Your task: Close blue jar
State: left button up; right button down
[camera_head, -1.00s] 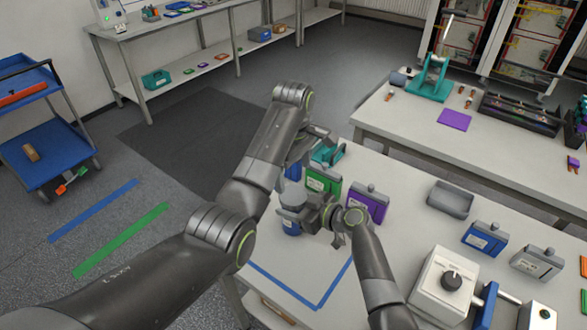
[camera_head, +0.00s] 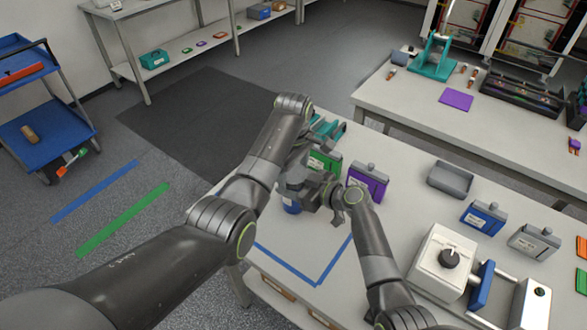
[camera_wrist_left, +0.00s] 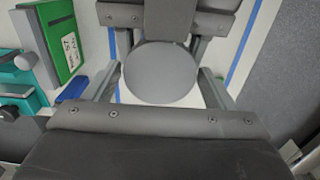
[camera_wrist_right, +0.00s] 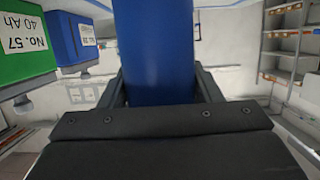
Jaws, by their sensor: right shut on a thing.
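The blue jar (camera_head: 291,206) stands on the near table, mostly hidden behind my grippers. Its blue body (camera_wrist_right: 155,45) fills the space between the fingers of my right gripper (camera_head: 318,192), which is shut on it from the side. My left gripper (camera_head: 290,184) is above the jar. In the left wrist view a round grey lid (camera_wrist_left: 160,74) lies between its two spread fingers, with small gaps visible on both sides. The lid is over the jar; I cannot tell how it sits on the rim.
A green battery box (camera_head: 324,163) and a purple one (camera_head: 368,181) stand just behind the grippers. A grey tray (camera_head: 450,178) and a white device with a knob (camera_head: 440,262) are to the right. The blue-taped area (camera_head: 290,268) in front is mostly clear.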

pick_arm(q)
jog(key=c, duration=0.7)
jog(key=shift+m, duration=1.6)
jog(key=o, duration=1.1)
jog(key=shift+r, duration=2.3)
jog(key=shift+c, duration=0.5)
jog(key=shift+r+n, duration=1.6)
jog(key=shift+r, duration=0.15)
